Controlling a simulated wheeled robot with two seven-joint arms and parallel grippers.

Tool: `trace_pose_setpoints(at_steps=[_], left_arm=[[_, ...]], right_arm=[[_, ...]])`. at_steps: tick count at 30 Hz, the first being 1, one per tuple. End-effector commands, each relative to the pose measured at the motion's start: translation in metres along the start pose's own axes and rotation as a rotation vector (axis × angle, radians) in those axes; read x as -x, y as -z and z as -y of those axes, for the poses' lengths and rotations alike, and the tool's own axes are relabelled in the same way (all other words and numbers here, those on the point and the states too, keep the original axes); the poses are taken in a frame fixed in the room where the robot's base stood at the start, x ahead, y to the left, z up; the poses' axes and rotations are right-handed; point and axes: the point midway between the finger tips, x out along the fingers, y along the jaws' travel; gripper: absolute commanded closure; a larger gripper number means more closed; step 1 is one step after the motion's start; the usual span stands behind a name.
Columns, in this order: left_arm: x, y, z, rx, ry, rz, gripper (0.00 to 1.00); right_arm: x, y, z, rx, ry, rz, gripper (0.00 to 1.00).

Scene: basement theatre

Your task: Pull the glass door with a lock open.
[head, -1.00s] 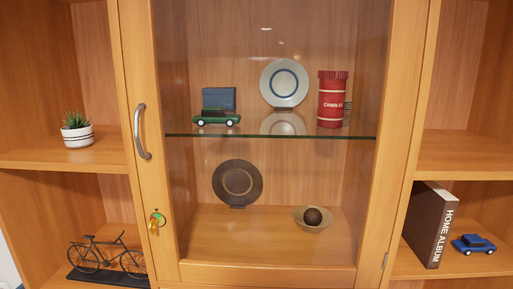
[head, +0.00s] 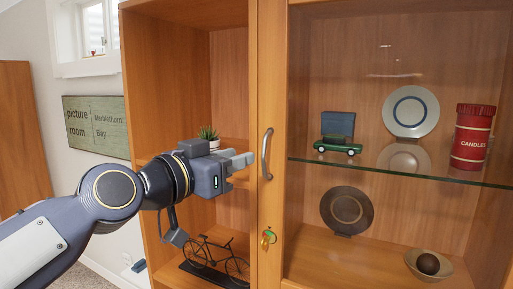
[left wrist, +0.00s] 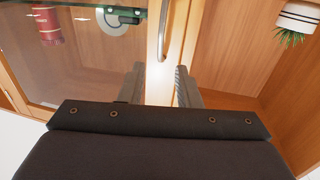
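The glass door (head: 390,231) of the wooden cabinet is shut, with a wooden frame around clear glass. Its curved metal handle (head: 266,154) is upright on the left frame. Below the handle a key sits in the lock (head: 268,238). My left gripper (head: 246,160) is just left of the handle and points toward it. In the left wrist view the two fingers (left wrist: 159,88) are apart with nothing between them, and the handle (left wrist: 168,30) shows beyond the fingertips. I cannot tell from the head view how far the fingertips are from the handle. My right gripper is not in view.
Open shelves left of the door hold a potted plant (head: 207,137) and a bicycle model (head: 215,262), close to my left arm. Behind the glass are plates, a green car (head: 337,147), a red candle tin (head: 472,137) and a bowl (head: 428,264). A sign (head: 97,126) hangs on the wall.

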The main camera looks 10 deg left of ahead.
Motion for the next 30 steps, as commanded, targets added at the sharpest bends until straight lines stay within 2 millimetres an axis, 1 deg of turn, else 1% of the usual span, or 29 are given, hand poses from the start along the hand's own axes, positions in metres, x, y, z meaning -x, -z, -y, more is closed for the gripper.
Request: trace_pose_setpoints(at_steps=[1, 6, 9, 12, 16, 23, 26, 30], left_arm=[[-0.008, 0.002, 0.0, 0.002, -0.002, 0.006, 0.7], [-0.036, 0.003, 0.0, 0.002, -0.002, 0.007, 0.7], [-0.051, 0.003, 0.0, 0.002, -0.002, 0.007, 0.7], [-0.061, 0.001, 0.0, 0.002, -0.001, 0.007, 0.7], [-0.067, -0.001, 0.0, 0.001, 0.0, 0.005, 0.7], [-0.068, -0.002, 0.0, 0.0, 0.001, 0.004, 0.7], [-0.068, -0.002, 0.0, 0.001, 0.001, 0.005, 0.8], [-0.068, -0.002, 0.0, 0.001, 0.001, 0.005, 0.98]], right_arm=[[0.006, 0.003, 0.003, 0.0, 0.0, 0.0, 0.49], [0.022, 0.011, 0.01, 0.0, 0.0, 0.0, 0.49], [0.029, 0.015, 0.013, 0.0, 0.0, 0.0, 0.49], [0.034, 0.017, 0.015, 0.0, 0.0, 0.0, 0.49], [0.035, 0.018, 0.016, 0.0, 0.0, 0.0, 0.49], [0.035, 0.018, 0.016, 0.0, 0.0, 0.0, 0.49], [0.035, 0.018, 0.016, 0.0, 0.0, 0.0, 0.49], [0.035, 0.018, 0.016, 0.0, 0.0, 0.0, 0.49]])
